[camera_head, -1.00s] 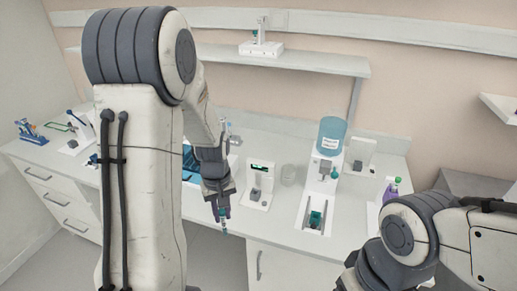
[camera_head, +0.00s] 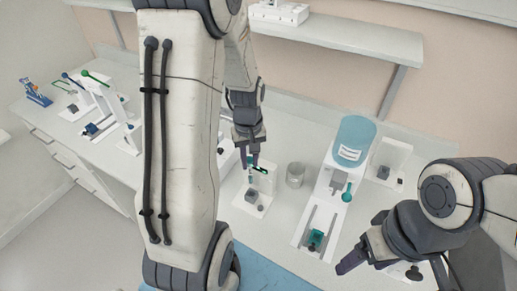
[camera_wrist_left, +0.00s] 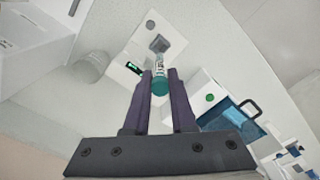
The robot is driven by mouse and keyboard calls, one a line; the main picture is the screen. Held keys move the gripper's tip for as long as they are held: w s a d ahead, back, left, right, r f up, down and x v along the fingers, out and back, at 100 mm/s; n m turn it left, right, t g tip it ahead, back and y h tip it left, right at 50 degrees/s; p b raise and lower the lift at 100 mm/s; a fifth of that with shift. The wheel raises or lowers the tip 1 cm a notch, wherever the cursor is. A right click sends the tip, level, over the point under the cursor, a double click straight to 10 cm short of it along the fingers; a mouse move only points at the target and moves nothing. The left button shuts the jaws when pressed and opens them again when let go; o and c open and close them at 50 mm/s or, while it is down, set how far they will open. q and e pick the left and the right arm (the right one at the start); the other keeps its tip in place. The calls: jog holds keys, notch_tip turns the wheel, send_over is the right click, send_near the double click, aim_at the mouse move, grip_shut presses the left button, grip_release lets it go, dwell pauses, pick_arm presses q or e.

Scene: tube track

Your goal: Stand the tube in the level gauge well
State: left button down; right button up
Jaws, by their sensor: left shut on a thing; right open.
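My left gripper (camera_head: 252,160) is shut on a small clear tube with a teal cap (camera_wrist_left: 160,86), which shows between the fingers in the left wrist view. The level gauge (camera_head: 246,204) is a white stand with a small green-lit display and a dark grey square well (camera_wrist_left: 158,44). The gripper is above the gauge, and the tube's far end points towards the well. I cannot tell whether they touch. My right gripper (camera_head: 350,262) is open and apart, at the lower right of the head view.
A glass beaker (camera_head: 295,175) stands right of the gauge. Beyond it is a white dispenser with a blue bottle (camera_head: 354,142). A blue bin (camera_wrist_left: 232,117) lies beside the gauge in the wrist view. More instruments stand at the far left of the bench.

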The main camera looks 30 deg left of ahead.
aim_at(251, 183)
pick_arm(q)
jog(key=shift+w+f+b, duration=0.1)
jog(key=shift+f+b, duration=0.8)
jog(key=shift+f, duration=0.05)
notch_tip(251, 183, down, 3)
jog(key=b, duration=0.2)
jog(key=shift+b, duration=0.3)
jog(key=shift+f, duration=0.3)
dwell(0.3)
jog(key=shift+f, duration=0.15)
jog(key=shift+f+b, duration=0.35)
jog(key=shift+f, duration=0.1)
jog(key=shift+f, duration=0.25)
dwell(0.3)
jog(key=shift+f+b, duration=0.35)
jog(key=shift+b, duration=0.05)
